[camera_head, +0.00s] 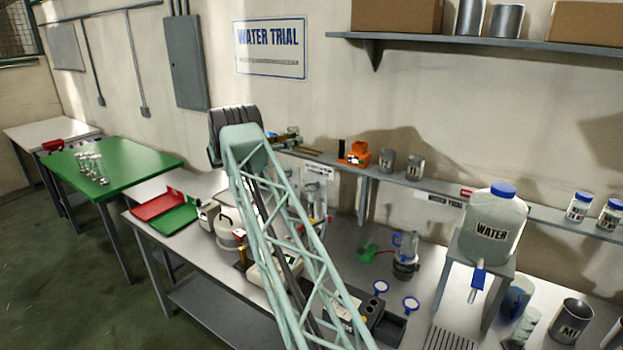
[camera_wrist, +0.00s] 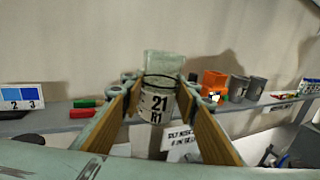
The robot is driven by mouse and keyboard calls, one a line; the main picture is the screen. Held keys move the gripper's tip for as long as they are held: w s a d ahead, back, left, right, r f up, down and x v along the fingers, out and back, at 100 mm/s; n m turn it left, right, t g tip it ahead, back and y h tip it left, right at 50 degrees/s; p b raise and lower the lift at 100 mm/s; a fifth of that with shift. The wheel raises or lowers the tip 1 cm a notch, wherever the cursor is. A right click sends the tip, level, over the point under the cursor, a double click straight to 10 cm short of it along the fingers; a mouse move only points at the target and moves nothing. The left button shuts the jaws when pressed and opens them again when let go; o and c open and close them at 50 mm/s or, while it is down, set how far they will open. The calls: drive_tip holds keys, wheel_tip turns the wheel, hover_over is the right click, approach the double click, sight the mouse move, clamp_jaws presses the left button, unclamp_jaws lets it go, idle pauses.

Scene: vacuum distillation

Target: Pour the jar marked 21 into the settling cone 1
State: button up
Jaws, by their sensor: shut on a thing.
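The jar marked 21 (camera_wrist: 158,107) is in the middle of the wrist view, with "21" and "R1" on its white label. My gripper (camera_wrist: 160,88) is shut on the jar, with one brown finger on each side of it. The jar looks about upright in this view. A pale, clear shape shows just above its dark rim, and I cannot tell whether it belongs to the jar. What is in the jar is hidden. In the head view my arm covers part of the bench, and I cannot make out the jar there. I cannot identify settling cone 1 in either view.
A wall shelf (camera_head: 440,189) holds an orange device (camera_head: 355,154) and metal cups. The bench holds a water tank (camera_head: 492,225), a red tray (camera_head: 158,204) and a green tray (camera_head: 175,220). A green table (camera_head: 125,164) with small glassware stands at left.

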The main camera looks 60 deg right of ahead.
drive_tip(key=shift+r, duration=1)
drive_tip(key=a+r, duration=0.2)
drive_tip(key=a, duration=1.4)
drive_tip(key=shift+s+b, duration=0.25)
drive_tip(key=shift+b, duration=0.1)
idle(0.7)
drive_tip(key=w+a+f+n+t+b, duration=0.25)
drive_tip(key=a+f, duration=0.55)
drive_tip(key=a, duration=0.4)
drive_tip(key=w+a+f+n+t+h+b, duration=0.1)
drive_tip(key=w+a+f+t+b, duration=0.15)
drive_tip(key=a+f, duration=0.7)
drive_tip(key=w+a+f+n+t+b, duration=0.25)
drive_tip(key=a+f, duration=0.35)
drive_tip(key=a, duration=0.7)
drive_tip(key=s+a+f+n+t+y+b, duration=0.1)
drive_tip(key=s+a+f+n+t+b, duration=0.1)
drive_tip(key=a+f, duration=0.4)
drive_tip(key=s+a+f+n+t+y+b, duration=0.1)
drive_tip(key=s+a+f+t, duration=0.3)
drive_tip(key=a, duration=1.1)
drive_tip(key=s+a+f+n+t+y+b, duration=0.1)
drive_tip(key=s+a+f+t+b, duration=0.3)
drive_tip(key=a+f, duration=0.5)
drive_tip(key=shift+s+a+f+n+y, duration=0.25)
drive_tip(key=shift+s+a+n, duration=0.2)
drive_tip(key=shift+a+n, duration=0.6)
